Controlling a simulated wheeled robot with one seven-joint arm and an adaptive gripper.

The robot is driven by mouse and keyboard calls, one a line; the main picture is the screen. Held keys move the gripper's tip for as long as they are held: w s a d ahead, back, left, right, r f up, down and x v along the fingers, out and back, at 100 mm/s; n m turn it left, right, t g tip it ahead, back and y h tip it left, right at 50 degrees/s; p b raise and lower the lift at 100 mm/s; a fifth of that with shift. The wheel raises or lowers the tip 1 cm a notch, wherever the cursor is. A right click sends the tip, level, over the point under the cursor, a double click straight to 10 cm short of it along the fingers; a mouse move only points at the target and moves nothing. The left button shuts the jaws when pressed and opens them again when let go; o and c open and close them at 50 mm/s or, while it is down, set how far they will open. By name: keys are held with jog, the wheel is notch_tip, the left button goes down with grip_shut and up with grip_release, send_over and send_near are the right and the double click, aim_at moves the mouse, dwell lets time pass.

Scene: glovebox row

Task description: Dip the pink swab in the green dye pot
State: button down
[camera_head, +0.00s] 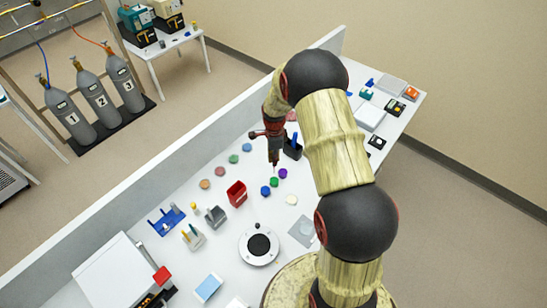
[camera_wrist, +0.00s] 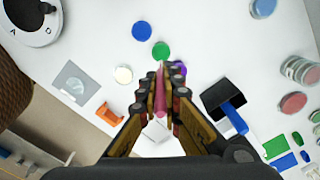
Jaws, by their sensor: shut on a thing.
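My gripper (camera_wrist: 161,85) is shut on the pink swab (camera_wrist: 160,98), which shows as a slim pink stick between the fingers in the wrist view. In the head view my gripper (camera_head: 273,152) points down over the bench, just behind the small dye pots. The green dye pot (camera_head: 274,182) stands below and close to the fingertips. In the wrist view the green pot (camera_wrist: 161,50) lies just beyond the fingertips. The swab's tip is too small to tell clearly; I cannot see it touching the green pot.
A blue pot (camera_head: 265,190) and a purple pot (camera_head: 283,173) stand right beside the green one. A pale pot (camera_wrist: 123,74) is nearby. A black holder with a blue handle (camera_wrist: 222,95) stands close to the gripper. A red box (camera_head: 236,194) and round scale (camera_head: 259,246) are farther off.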

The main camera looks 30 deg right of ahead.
jog(key=shift+w+f+b, duration=0.1)
jog(key=shift+f+b, duration=0.95)
jog(key=shift+f, duration=1.9)
jog(key=shift+f+b, duration=0.6)
jog(key=shift+b, duration=0.05)
dwell(0.3)
jog(key=shift+r, duration=0.15)
jog(key=shift+r+p, duration=1.55)
jog(key=shift+r, duration=1.9)
